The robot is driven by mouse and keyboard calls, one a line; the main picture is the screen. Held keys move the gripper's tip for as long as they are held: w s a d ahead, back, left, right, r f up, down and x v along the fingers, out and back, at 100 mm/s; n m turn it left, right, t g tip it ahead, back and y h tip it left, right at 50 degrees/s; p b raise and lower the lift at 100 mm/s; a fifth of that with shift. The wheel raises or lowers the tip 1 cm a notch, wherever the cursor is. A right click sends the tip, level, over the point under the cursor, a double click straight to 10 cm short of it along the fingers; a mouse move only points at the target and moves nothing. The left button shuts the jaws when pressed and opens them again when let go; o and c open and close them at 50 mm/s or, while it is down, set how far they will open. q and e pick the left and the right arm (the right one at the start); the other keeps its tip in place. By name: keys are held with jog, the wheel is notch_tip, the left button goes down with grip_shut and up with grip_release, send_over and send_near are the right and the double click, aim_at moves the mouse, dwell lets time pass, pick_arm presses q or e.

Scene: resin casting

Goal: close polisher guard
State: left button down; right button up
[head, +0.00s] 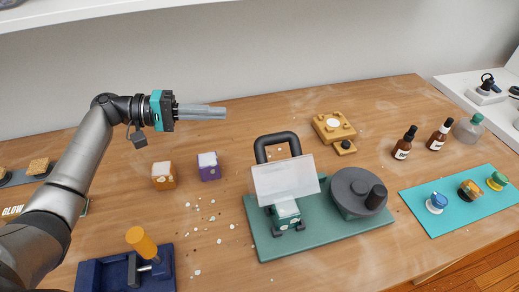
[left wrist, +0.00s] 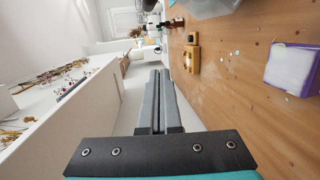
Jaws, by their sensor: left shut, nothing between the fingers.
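The polisher has a green base (head: 345,243) in the middle of the table in the head view. A dark grey round part (head: 350,200) with a black knob sits on its right side. A translucent whitish guard panel (head: 284,179) stands tilted up on the left side of the base, with a black loop handle (head: 277,140) behind its upper edge. My left gripper (head: 223,112) is shut and empty, held in the air to the left of and beyond the handle, pointing right. Its closed fingers also show in the left wrist view (left wrist: 158,78). My right gripper is out of view.
An orange box (head: 163,181) and a purple box (head: 209,173) stand left of the polisher. A yellow block fixture (head: 333,128) lies behind it. Brown bottles (head: 404,145) and a teal mat (head: 465,215) are at right. A blue fixture (head: 100,273) is front left.

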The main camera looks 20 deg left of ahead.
pick_arm(q)
jog(key=s+d+m+g+h+b, duration=0.1)
jog(key=d+m+h, duration=0.1)
jog(key=d, duration=0.8)
jog(key=shift+s+d+f, duration=0.2)
jog(key=shift+s+f, duration=0.1)
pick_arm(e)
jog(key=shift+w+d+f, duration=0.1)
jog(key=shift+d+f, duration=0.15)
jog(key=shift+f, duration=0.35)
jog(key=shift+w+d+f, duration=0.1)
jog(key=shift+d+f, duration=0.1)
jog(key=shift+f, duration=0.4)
pick_arm(q)
jog(key=shift+w, duration=0.1)
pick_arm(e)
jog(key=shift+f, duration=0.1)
